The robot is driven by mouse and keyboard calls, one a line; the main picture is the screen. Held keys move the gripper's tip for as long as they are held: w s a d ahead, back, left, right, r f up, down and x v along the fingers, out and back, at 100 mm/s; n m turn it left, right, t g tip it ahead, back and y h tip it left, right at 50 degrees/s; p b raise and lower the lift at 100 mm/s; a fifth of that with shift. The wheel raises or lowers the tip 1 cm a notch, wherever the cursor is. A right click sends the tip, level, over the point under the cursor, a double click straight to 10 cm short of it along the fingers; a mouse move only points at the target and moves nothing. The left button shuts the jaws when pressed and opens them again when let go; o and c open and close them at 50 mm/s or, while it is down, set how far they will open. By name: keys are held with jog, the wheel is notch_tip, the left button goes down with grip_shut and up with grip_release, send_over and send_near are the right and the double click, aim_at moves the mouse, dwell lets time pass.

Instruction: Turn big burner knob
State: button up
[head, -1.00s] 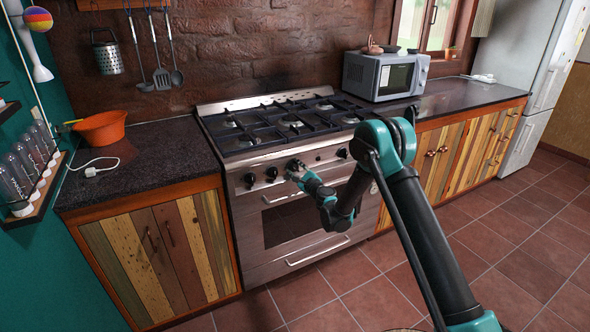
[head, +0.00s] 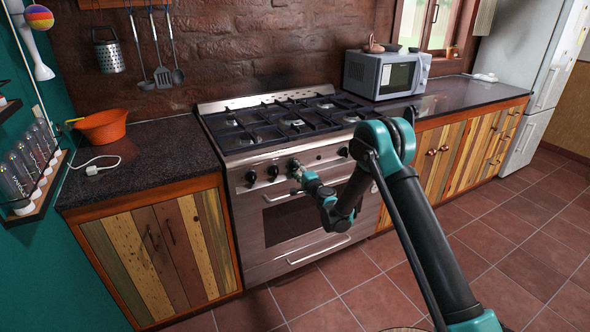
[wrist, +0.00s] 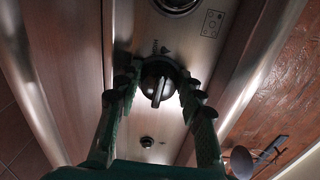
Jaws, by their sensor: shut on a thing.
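The steel stove (head: 255,210) has a row of black knobs on its front panel, below the burners. My gripper (head: 298,168) is at this panel, around a knob right of two free knobs, one (head: 250,176) at the far left and one (head: 272,172) beside it. In the wrist view the gripped black burner knob (wrist: 159,80) sits between the two green fingers of my gripper (wrist: 158,84), which are closed against its sides. Its raised grip bar looks nearly upright in that picture. Small markings show on the panel beside it.
Another knob (head: 343,152) is further right on the panel. A microwave (head: 385,74) and an orange bowl (head: 102,127) stand on the counters. The tiled floor (head: 515,235) at right is clear.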

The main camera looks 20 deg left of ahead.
jog(key=shift+s+n, duration=0.1)
jog(key=shift+n, duration=0.2)
jog(key=o, duration=1.2)
jog(key=shift+c, duration=0.2)
jog(key=v, duration=0.8)
